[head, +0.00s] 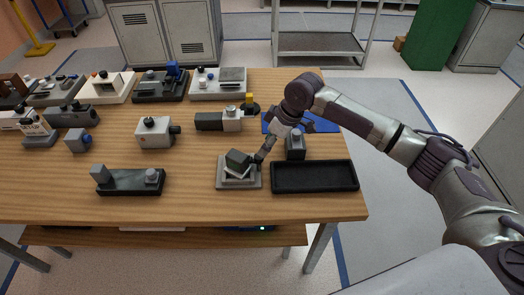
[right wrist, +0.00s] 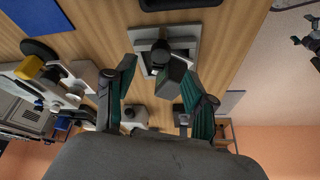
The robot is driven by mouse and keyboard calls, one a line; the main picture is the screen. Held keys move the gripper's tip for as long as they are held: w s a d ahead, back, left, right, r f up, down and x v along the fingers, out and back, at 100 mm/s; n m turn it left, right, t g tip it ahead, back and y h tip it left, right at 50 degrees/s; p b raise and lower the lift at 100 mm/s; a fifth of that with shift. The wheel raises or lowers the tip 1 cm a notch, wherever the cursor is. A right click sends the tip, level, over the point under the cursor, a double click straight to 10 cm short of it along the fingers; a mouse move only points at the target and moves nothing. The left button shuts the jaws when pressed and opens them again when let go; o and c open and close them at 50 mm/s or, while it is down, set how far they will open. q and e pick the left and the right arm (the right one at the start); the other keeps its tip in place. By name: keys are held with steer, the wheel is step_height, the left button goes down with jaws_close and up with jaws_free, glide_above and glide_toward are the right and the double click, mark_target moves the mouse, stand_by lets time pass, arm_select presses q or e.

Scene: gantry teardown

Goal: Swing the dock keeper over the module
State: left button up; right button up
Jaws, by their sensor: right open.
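The dock (head: 222,185) is a grey square base near the front of the table. A dark block with a pale edge (head: 238,160) sits over it, looking tilted. I cannot tell which part is the module and which is the keeper. My right gripper (head: 262,152) is just right of and above the dock, fingers pointing down toward it. In the right wrist view the grey dock frame (right wrist: 188,32) shows a round black part (right wrist: 160,51) and a grey block (right wrist: 170,77) beyond the open fingers (right wrist: 168,82). Contact is not clear. My left gripper is out of view.
A black tray (head: 314,190) lies right of the dock, with a dark block (head: 296,146) behind it. A white-grey box (head: 155,133) and several fixtures stand behind. The front table strip is clear.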

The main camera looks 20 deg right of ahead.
steer(key=v, duration=0.6)
steer(key=shift+r, duration=0.1)
